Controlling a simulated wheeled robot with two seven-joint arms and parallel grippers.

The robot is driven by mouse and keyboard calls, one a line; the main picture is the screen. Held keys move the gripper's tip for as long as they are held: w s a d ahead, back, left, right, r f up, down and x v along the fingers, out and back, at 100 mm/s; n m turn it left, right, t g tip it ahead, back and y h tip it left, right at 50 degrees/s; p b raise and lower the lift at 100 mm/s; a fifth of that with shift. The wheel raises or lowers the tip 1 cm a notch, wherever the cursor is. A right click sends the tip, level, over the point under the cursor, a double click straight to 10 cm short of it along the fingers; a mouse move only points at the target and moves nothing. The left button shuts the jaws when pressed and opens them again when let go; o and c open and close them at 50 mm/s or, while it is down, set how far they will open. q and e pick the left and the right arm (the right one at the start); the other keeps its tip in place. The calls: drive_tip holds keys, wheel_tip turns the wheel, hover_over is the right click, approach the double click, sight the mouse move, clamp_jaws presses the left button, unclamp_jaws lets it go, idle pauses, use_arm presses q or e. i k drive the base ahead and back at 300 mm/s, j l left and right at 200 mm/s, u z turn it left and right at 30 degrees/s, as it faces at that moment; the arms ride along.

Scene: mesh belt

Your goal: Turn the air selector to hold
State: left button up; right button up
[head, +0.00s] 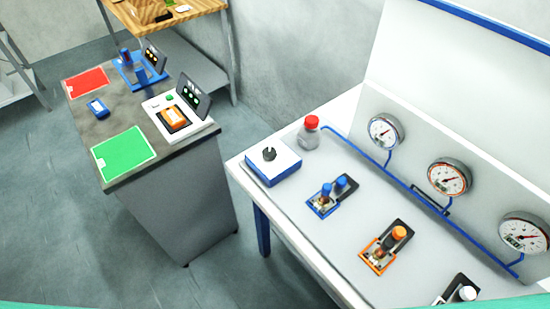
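A white box with blue sides (272,166) sits at the left end of the white bench in the head view. A black knob (269,154) stands on its top and looks like the air selector. The knob's pointer direction and any markings are too small to read. Nothing touches the knob. Neither of my grippers is in view.
Blue (331,194) and orange (386,248) valve fixtures and three gauges (449,177) lie to the right. A grey cabinet (180,205) with coloured mats stands left, across a floor gap.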

sight(269, 154)
drive_tip(key=k+j+z, duration=0.15)
drive_tip(key=z, duration=0.35)
drive_tip(key=k+j+z, duration=0.1)
drive_tip(key=z, duration=0.4)
drive_tip(key=k+l, duration=0.05)
